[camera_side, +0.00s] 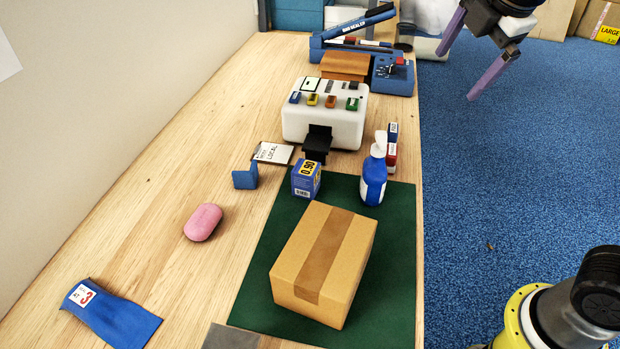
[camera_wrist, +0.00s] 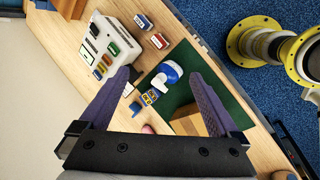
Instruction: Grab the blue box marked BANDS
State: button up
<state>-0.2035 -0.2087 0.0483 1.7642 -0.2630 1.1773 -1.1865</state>
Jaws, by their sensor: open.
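Two boxes could be the blue box marked BANDS; their lettering is too small to read surely. One blue box (camera_side: 303,188) has a yellow 0.90 label and white print, and stands at the green mat's far left corner. It also shows in the wrist view (camera_wrist: 148,98). The other is a small blue box (camera_side: 393,129) with a white label, behind a similar red box (camera_side: 391,156) near the bench's right edge; it also shows in the wrist view (camera_wrist: 143,21). My gripper (camera_side: 456,74) is open and empty, high above the floor side of the bench, apart from both boxes.
A blue-and-white bottle (camera_side: 374,175) stands close to the boxes. A taped carton (camera_side: 322,262) sits on the green mat (camera_side: 393,300). A white block (camera_side: 345,115) with small items stands behind. A pink object (camera_side: 203,222) and blue pouch (camera_side: 115,318) lie left.

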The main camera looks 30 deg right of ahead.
jog(key=w+a+f+n, duration=0.2)
jog(key=w+a+n, duration=0.25)
jog(key=w, duration=0.25)
jog(key=n+g+h, duration=0.2)
jog(key=n, duration=0.3)
send_near(306, 166)
jog(key=shift+m, duration=0.25)
jog(key=x, duration=0.7)
jog(key=shift+w+d+f, duration=0.15)
jog(key=shift+f, duration=0.15)
jog(key=shift+s+x, duration=0.2)
jog(key=shift+x, duration=2.5)
jog(key=c, duration=1.5)
